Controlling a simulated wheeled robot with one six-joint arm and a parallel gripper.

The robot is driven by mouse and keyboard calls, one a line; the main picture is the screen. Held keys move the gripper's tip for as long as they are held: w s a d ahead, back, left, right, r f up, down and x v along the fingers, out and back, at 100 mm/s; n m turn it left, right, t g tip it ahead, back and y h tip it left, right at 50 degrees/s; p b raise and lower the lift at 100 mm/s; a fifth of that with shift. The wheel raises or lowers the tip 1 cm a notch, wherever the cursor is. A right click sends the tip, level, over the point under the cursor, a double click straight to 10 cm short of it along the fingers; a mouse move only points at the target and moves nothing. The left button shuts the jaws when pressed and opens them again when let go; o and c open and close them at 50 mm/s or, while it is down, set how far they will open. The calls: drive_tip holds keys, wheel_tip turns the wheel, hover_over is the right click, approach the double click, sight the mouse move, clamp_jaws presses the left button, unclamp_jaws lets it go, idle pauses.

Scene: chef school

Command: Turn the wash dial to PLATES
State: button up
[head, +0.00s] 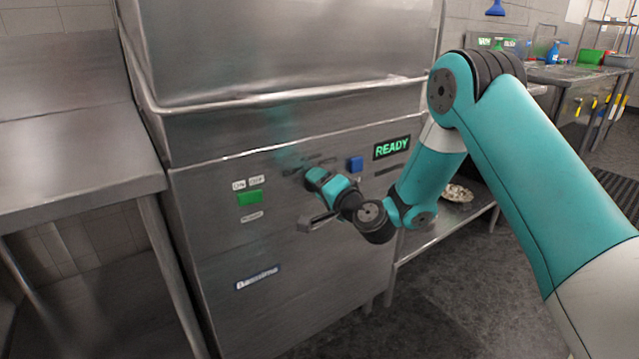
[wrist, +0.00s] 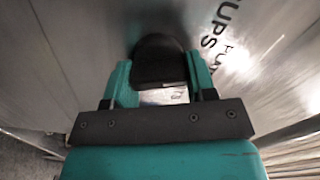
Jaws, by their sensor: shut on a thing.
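The wash dial (wrist: 158,60) is a black knob on the steel machine front in the wrist view. My gripper (wrist: 160,80) is shut on it, with one teal finger on each side. Part of the lettering around it reads "CUPS", with the start of another word beside it, at the upper right of the dial. The dial's pointer mark and the PLATES label cannot be read. In the head view my gripper (head: 306,172) reaches the front panel of the dishwasher (head: 225,285), and hides the dial there.
A green switch (head: 250,198) under ON and OFF labels is left of my gripper. A blue button (head: 355,164) and a lit READY display (head: 391,148) are to its right. A grey lever handle (head: 318,222) sticks out just below. A steel counter (head: 75,190) stands at left.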

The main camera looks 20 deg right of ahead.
drive_tip(key=shift+d+f+m+p, duration=0.1)
drive_tip(key=shift+m+p, duration=0.45)
drive_tip(key=shift+m, duration=1.75)
drive_tip(key=o, duration=0.9)
drive_tip(key=shift+o, duration=0.2)
